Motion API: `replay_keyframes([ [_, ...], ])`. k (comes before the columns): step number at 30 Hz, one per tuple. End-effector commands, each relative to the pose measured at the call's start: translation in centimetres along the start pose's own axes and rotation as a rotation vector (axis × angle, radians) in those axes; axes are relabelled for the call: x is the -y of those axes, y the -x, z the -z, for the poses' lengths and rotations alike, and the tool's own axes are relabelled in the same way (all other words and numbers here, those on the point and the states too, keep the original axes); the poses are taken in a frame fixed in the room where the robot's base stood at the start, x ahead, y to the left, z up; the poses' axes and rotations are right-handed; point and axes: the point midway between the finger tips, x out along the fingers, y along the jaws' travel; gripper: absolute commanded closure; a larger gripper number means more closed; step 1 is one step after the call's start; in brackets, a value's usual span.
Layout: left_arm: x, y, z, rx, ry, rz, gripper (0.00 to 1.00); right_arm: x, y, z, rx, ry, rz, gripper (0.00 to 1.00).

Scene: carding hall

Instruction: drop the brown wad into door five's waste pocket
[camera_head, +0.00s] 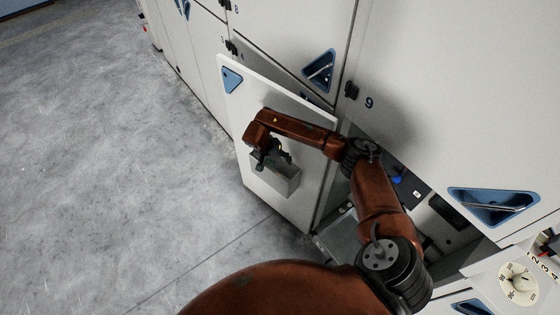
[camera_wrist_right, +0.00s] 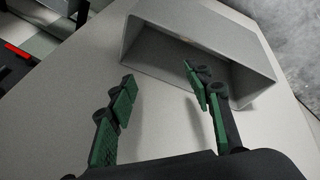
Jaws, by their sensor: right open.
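The open grey-white door (camera_head: 284,100) swings out from the cabinet; no number shows on it. A grey box-shaped pocket (camera_head: 284,184) is fixed to its inner face. In the right wrist view the pocket (camera_wrist_right: 160,52) has its open mouth facing me, and its inside is mostly shaded. My right gripper (camera_head: 268,160) is at the pocket's mouth. In the right wrist view its two green-padded fingers (camera_wrist_right: 158,76) are wide apart with nothing between them. The right finger overlaps the pocket opening in the picture. I cannot make out a brown wad. My left gripper is out of view.
A closed door marked 9 (camera_head: 410,90) with a blue triangular recessed handle (camera_head: 492,205) stands to the right. The opened compartment shows dark parts and a blue piece (camera_head: 397,180) behind my arm. A dial (camera_head: 519,284) is at lower right. The concrete floor (camera_head: 100,150) at left is clear.

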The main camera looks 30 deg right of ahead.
Motion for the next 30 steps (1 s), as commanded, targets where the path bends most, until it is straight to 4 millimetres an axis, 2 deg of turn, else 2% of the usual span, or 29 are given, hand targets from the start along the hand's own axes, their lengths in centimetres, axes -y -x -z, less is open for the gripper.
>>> replay_keyframes([
  [7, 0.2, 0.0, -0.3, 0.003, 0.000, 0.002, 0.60, 0.0, 0.1, 0.0, 0.000, 0.000, 0.000, 0.53],
  [11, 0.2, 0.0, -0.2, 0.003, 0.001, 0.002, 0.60, 0.0, 1.0, 0.1, -0.002, 0.000, 0.001, 0.53],
  [24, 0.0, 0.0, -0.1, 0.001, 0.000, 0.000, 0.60, 0.0, 9.5, 0.1, -0.003, 0.001, 0.001, 0.53],
  [30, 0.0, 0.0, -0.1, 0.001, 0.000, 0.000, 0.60, 0.0, 11.6, 0.1, -0.001, 0.000, 0.000, 0.53],
])
